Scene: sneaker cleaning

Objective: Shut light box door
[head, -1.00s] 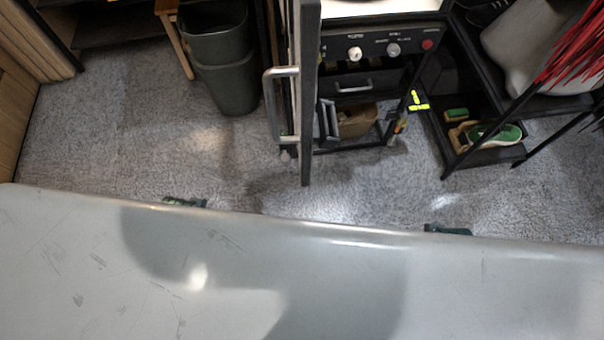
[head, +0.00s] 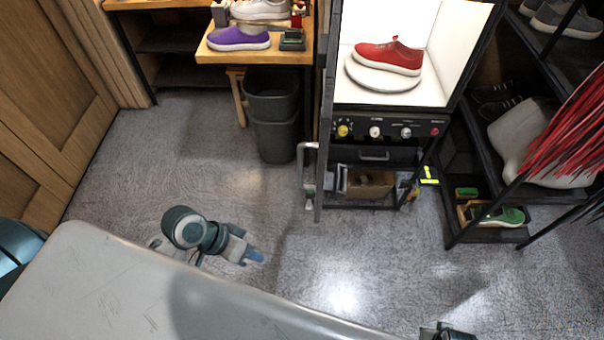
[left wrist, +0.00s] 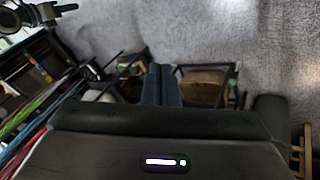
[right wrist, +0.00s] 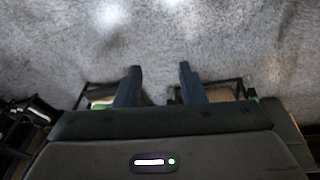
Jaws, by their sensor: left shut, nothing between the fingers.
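The light box (head: 390,122) stands at the upper right of centre in the head view, its lit white interior in sight. Its door (head: 321,180) stands open, seen nearly edge-on along the box's left side. The door's silver handle (head: 301,162) sticks out to the left. A red sneaker (head: 388,57) rests on a white round turntable (head: 375,83) inside. My left gripper (head: 255,257) is over the floor, left of and nearer than the door, apart from the handle. Its fingers are together and empty in the left wrist view (left wrist: 160,92). My right gripper (right wrist: 160,74) is open and empty over the floor.
A grey bin (head: 275,120) stands left of the door, below a wooden table (head: 215,57) with a purple shoe (head: 239,37). A black rack (head: 480,215) stands right of the light box. Open floor (head: 380,260) lies in front of the box.

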